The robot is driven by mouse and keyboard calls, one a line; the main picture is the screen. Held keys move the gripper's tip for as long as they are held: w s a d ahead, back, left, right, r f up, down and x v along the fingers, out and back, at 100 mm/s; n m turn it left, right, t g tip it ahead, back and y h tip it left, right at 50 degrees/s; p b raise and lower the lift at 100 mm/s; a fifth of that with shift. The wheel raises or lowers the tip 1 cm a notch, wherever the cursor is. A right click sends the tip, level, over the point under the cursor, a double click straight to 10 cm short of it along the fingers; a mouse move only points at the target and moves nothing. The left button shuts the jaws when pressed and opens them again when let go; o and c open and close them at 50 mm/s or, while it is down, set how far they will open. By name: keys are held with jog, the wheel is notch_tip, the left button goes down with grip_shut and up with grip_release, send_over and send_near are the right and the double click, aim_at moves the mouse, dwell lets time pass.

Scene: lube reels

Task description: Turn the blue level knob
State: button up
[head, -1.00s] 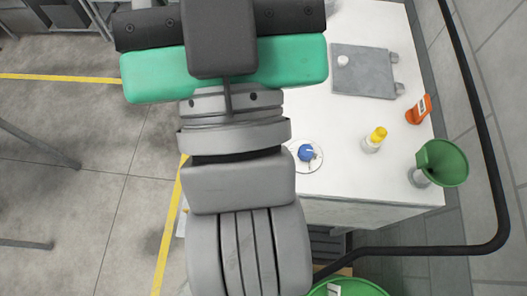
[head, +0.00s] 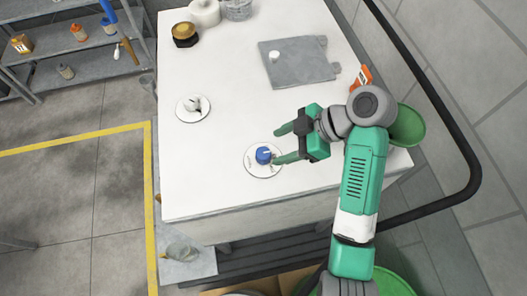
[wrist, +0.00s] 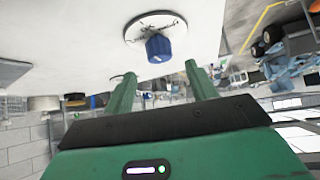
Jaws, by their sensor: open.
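The blue knob (head: 264,155) sits on a round white dial plate (head: 251,170) on the white top near its front edge. My gripper (head: 277,146) comes from the right with its two green fingers spread and pointing left toward the knob. In the wrist view the blue knob (wrist: 158,47) lies just beyond the fingertips, roughly centred between the fingers of my gripper (wrist: 160,71). Nothing is between the fingers. In the head view the lower fingertip appears very close to the knob; whether it touches I cannot tell.
A second dial with a white knob (head: 193,104) is to the left. A grey plate (head: 295,64) lies farther back. An orange bottle (head: 361,77) and a green funnel (head: 408,128) are at the right, partly behind my arm. The surface around the blue dial is mostly clear.

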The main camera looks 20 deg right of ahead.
aim_at(264, 153)
jog(key=b+x, duration=0.1)
jog(key=x, duration=0.5)
jog(key=shift+w+a+f+b, duration=0.1)
jog(key=shift+a+f+b, duration=0.15)
jog(key=shift+b, duration=0.05)
jog(key=c, duration=1)
